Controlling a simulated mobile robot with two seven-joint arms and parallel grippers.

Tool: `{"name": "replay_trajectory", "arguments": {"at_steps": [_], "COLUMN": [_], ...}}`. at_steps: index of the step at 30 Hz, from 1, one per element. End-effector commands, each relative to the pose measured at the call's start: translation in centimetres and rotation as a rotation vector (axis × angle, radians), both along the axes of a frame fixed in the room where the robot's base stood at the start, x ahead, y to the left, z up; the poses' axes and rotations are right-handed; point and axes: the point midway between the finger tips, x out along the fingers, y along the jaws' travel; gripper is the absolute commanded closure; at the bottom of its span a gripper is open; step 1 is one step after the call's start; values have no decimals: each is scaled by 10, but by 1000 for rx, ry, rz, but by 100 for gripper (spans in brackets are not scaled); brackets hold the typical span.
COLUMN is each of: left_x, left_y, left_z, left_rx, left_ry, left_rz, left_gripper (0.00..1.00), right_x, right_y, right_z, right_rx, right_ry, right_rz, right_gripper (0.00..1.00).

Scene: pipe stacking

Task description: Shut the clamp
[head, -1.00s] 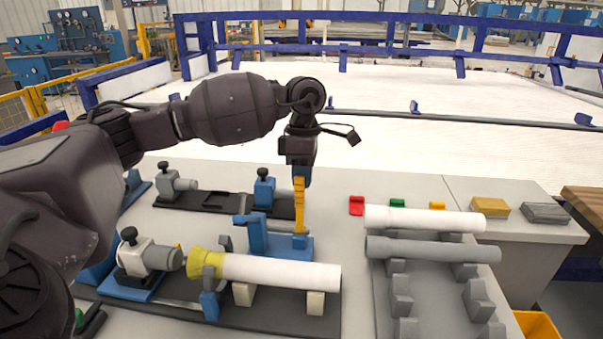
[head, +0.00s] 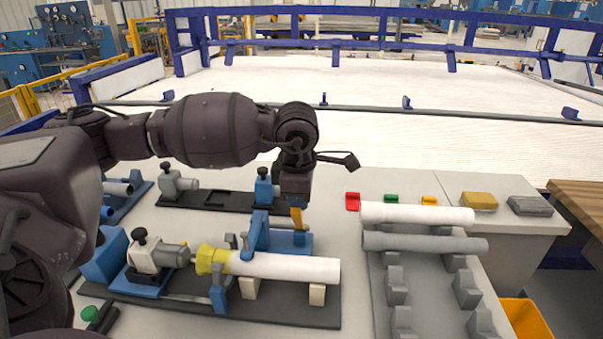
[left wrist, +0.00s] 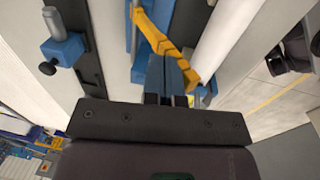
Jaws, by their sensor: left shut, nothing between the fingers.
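The clamp has a blue base (head: 291,243), a blue arm (head: 256,234) and a yellow lever (head: 297,217). It stands behind a white pipe (head: 285,267) with a yellow end fitting (head: 211,260). The clamp arm leans toward the pipe; I cannot tell whether it touches. My left gripper (head: 297,202) points down at the lever's top, shut and empty. In the left wrist view its fingers (left wrist: 170,70) are together beside the yellow lever (left wrist: 163,42); contact is unclear. My right gripper is not in view.
A grey rack (head: 376,285) at the right holds a white pipe (head: 415,214) and a grey pipe (head: 425,243). A second fixture (head: 215,201) lies behind the clamp. Small red, green and yellow blocks sit behind the rack. Free tabletop shows between the fixtures and rack.

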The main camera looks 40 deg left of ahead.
Motion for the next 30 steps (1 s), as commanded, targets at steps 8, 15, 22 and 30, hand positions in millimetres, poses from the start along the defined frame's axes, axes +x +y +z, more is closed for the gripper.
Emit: {"name": "replay_trajectory", "arguments": {"at_steps": [8,15,22,30], "left_x": [-3,-4,-4,-8], "left_y": [-2,-2,-3,-5], "left_z": [-2,-3,4,50], "left_rx": [-2,-2,-2,-1], "left_ry": [3,5,5,-5], "left_rz": [0,-1,-1,1], "left_gripper": [100,100,100,100], "right_x": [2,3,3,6], "right_y": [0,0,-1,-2], "right_z": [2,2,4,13], "right_rx": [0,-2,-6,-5], "right_ry": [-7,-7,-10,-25], "right_rz": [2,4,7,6], "right_gripper": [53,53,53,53]}}
